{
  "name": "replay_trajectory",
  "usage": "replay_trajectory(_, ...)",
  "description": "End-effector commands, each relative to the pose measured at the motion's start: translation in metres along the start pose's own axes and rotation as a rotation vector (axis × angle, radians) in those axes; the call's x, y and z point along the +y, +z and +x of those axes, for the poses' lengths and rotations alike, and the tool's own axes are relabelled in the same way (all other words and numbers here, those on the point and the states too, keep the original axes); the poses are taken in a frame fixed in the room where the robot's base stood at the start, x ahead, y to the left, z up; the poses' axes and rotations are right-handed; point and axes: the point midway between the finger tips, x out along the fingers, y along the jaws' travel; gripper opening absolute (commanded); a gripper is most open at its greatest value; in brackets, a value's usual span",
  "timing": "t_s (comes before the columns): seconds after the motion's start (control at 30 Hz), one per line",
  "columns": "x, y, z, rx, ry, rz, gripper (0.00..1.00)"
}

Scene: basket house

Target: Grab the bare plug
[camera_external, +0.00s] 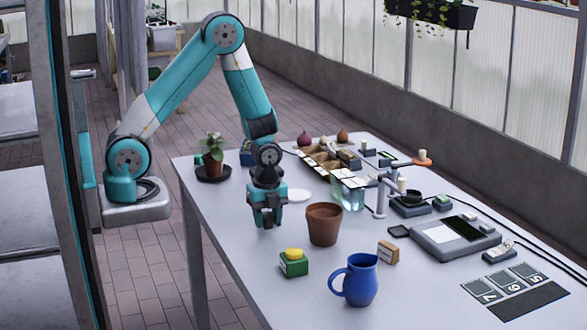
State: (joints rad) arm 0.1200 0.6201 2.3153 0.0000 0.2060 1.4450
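My gripper (267,219) points down over the near left part of the table, left of the terracotta pot. It is small here, and I cannot tell whether its fingers are apart; I see nothing held in it. I cannot tell for sure which thing is the bare plug. Small pale cylinders stand at the right: one on an orange-topped arm (422,155) and one near a grey post (402,185). A small grey block with a pale top (499,251) lies by black cords at the right. My gripper is well left of all of these.
The terracotta pot (324,225), blue pitcher (361,283), green box with yellow top (293,264) and small brown box (388,252) stand on the table (430,305). A grey device (428,241), number tiles (497,284), potted plant (213,160) and divided tray (318,160) surround them.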

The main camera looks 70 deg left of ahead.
Motion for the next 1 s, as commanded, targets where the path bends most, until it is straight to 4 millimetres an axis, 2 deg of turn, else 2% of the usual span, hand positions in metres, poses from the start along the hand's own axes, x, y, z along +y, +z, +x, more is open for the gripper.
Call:
replay_trajectory(0.03,0.000,0.000,0.000,0.000,0.000,0.000,0.29)
replay_trajectory(0.1,0.000,0.000,0.000,0.000,0.000,0.000,0.13)
replay_trajectory(0.13,0.000,0.000,0.000,0.000,0.000,0.000,0.10)
replay_trajectory(0.47,0.000,0.000,-0.001,0.000,0.000,0.000,0.10)
replay_trajectory(0.67,-0.001,0.000,-0.013,0.000,-0.002,0.000,0.10)
replay_trajectory(0.83,-0.002,0.000,-0.047,0.001,-0.009,0.000,0.10)
replay_trajectory(1.0,-0.002,0.000,-0.102,0.001,-0.010,0.000,0.10)
